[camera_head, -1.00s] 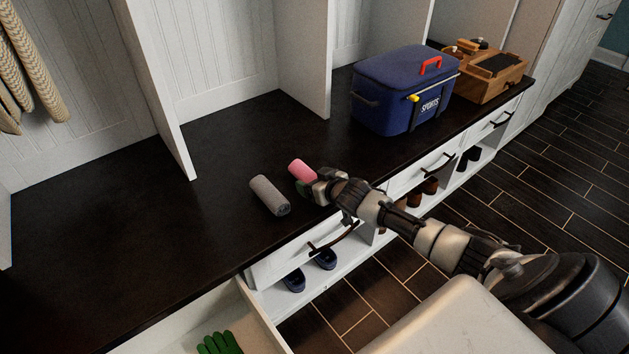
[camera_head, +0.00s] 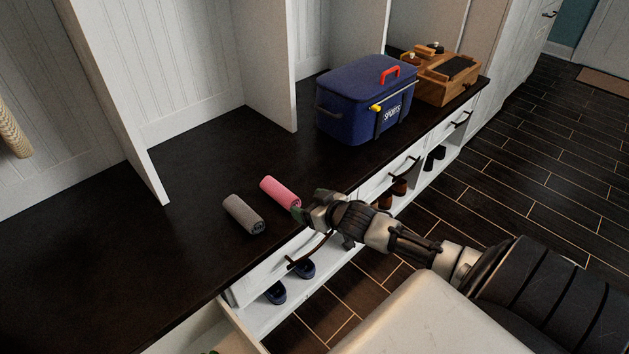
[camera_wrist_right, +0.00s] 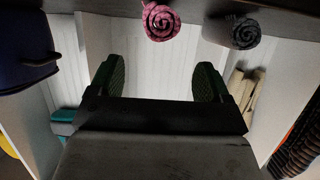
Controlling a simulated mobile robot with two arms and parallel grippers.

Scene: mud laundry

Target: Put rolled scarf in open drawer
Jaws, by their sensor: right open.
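Two rolled cloths lie side by side on the dark bench top: a pink rolled scarf (camera_head: 281,191) and a grey roll (camera_head: 243,214). My right gripper (camera_head: 303,214) is at the near end of the pink roll, by the bench's front edge. In the right wrist view the pink roll (camera_wrist_right: 160,20) shows its spiral end beyond the open, empty fingers (camera_wrist_right: 156,80); the grey roll (camera_wrist_right: 237,32) is to its right. The open drawer (camera_head: 195,330) is at the bottom edge, mostly cut off. My left gripper is not in view.
A blue cooler bag (camera_head: 367,98) and a wooden box (camera_head: 444,78) stand farther right on the bench. Blue shoes (camera_head: 290,280) sit in the cubby below a closed drawer. The bench top left of the rolls is clear.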

